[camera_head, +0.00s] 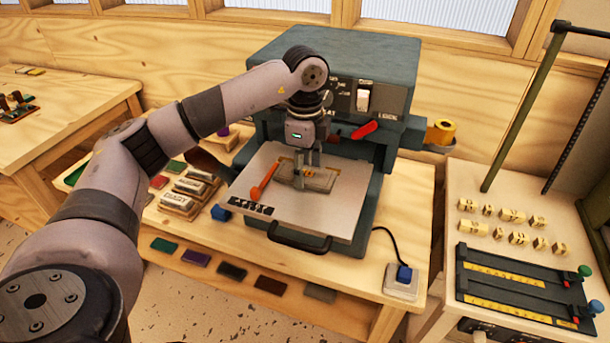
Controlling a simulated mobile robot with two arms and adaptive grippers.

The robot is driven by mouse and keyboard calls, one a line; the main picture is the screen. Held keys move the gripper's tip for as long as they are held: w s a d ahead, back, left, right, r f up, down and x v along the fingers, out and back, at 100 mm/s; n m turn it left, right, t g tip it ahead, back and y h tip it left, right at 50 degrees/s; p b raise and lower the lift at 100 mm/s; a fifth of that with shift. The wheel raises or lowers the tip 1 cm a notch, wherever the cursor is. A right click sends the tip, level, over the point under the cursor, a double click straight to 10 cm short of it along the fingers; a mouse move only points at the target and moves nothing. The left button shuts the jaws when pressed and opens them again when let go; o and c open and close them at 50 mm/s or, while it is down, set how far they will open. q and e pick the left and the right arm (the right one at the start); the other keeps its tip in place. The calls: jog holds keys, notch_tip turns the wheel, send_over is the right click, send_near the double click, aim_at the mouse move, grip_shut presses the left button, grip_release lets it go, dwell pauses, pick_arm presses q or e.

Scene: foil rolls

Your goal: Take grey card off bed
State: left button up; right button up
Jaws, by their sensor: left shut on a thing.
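The grey card (322,182) lies on the pale metal bed (285,228) of the dark teal press (340,55). My left gripper (305,176) reaches down from above onto the card and is shut on it. The fingers cover part of the card, and a small yellow-orange patch shows beside them. I cannot tell whether the card is clear of the bed. My right gripper is not in view.
A red lever (364,130) sticks out from the press. Stamp blocks (190,190) lie left; coloured cards (232,272) lie along the front.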

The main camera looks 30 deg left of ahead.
pick_arm(q)
jog(key=shift+c, duration=1.3)
